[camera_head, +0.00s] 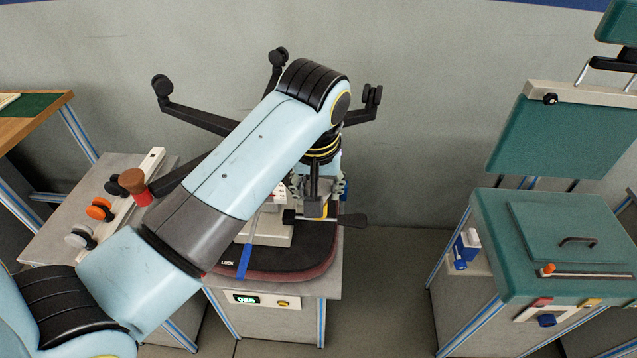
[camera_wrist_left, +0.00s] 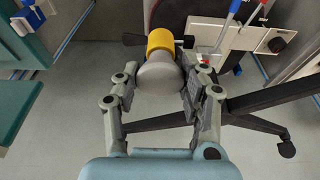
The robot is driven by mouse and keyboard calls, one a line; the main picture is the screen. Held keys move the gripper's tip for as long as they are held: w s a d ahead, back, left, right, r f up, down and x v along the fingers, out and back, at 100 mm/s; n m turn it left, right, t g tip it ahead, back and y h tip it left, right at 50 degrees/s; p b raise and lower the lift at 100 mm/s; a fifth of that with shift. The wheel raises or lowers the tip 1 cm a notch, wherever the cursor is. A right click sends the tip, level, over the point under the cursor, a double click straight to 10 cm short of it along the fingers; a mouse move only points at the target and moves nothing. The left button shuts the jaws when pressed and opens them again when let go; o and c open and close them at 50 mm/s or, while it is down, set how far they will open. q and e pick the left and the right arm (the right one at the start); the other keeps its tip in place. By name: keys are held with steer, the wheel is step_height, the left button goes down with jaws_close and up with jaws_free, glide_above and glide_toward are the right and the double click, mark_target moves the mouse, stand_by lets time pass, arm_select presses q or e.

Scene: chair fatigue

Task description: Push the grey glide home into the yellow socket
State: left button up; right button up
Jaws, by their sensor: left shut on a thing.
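The grey glide (camera_wrist_left: 160,76) is a rounded grey piece in the middle of the left wrist view. The yellow socket (camera_wrist_left: 160,42) is a short yellow cylinder directly beyond it, in line with it. The two look close or touching; I cannot tell how deep the glide sits. My left gripper (camera_wrist_left: 160,88) is shut on the grey glide, with one finger at each side. In the head view my left gripper (camera_head: 318,196) is over the chair seat, and the arm hides much of the work. My right gripper is not in view.
The upturned black chair base (camera_head: 205,118) with casters spreads behind my arm. A rail on the left bench (camera_head: 60,190) holds black, orange (camera_head: 100,209) and pale casters, beside a red-brown knob (camera_head: 134,182). A blue lever (camera_head: 246,262) and a green-topped cabinet (camera_head: 500,240) also show.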

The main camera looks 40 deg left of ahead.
arm_select(q)
steer(key=o, duration=1.1)
steer(key=shift+o, duration=0.2)
steer(key=v, duration=1.2)
